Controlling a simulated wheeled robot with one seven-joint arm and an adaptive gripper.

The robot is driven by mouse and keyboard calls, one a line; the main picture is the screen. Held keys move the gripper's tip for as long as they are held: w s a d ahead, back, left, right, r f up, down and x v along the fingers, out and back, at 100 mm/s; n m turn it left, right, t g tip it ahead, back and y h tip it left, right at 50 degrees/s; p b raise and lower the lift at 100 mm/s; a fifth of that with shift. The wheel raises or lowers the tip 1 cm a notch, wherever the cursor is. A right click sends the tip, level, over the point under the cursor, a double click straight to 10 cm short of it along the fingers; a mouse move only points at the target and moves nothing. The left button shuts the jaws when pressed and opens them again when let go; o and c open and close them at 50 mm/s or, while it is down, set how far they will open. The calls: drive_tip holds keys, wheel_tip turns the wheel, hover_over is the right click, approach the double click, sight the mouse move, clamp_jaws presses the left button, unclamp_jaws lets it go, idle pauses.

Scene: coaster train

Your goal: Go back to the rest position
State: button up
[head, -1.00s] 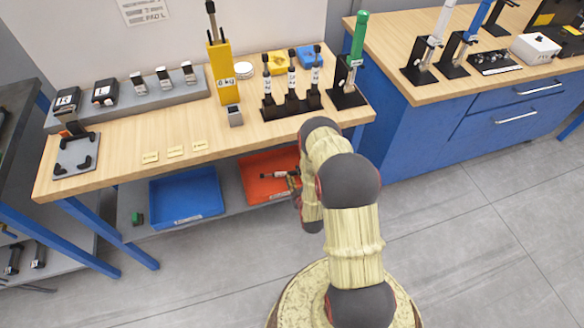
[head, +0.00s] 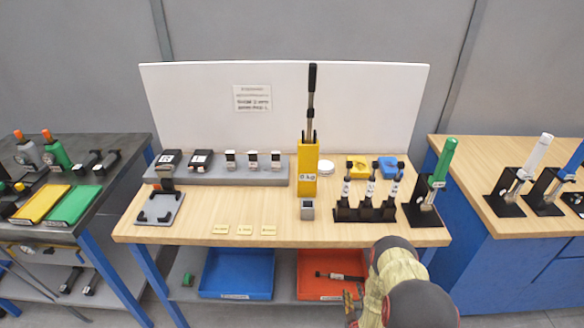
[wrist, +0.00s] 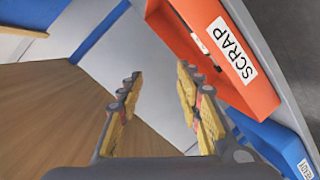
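My gripper (head: 352,302) is low at the right front corner of the red bin in the head view, partly hidden by my arm. In the wrist view my gripper (wrist: 158,80) has its two yellow-padded fingers apart with nothing between them. The red bin (head: 312,292) sits on the lower shelf under the wooden bench (head: 190,228). A dark stick-like item (head: 340,276) lies in it. In the wrist view the red bin (wrist: 250,95) carries a SCRAP label and is to the right of the fingers.
A blue bin (head: 236,272) sits left of the red bin. The bench holds a yellow block (head: 307,170) with an upright handle, a black rack (head: 366,212) and a green-handled tool (head: 440,165). Side benches stand left and right. The bench's front middle is mostly clear.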

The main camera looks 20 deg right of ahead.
drive_tip(key=s+a+f+m+g+y, duration=0.3)
drive_tip(key=s+a+f+m+g, duration=0.15)
drive_tip(key=s+f+g, duration=0.6)
drive_tip(key=s+a+r, duration=0.4)
drive_tip(key=a+r, duration=0.1)
drive_tip(key=r, duration=1.6)
drive_tip(key=s+a+r+m+t+y, duration=0.1)
drive_tip(key=s+a+r, duration=0.3)
drive_tip(key=r, duration=1.8)
drive_tip(key=s+a+r+t, duration=0.1)
drive_tip(key=s+a+r, duration=0.3)
drive_tip(key=r, duration=1.7)
drive_tip(key=a, duration=0.3)
drive_tip(key=shift+s+a+r+m+y, duration=0.2)
drive_tip(key=shift+a+r+m+y, duration=0.05)
drive_tip(key=shift+a+m+y, duration=0.15)
drive_tip(key=shift+a, duration=0.1)
drive_tip(key=shift+c, duration=0.8)
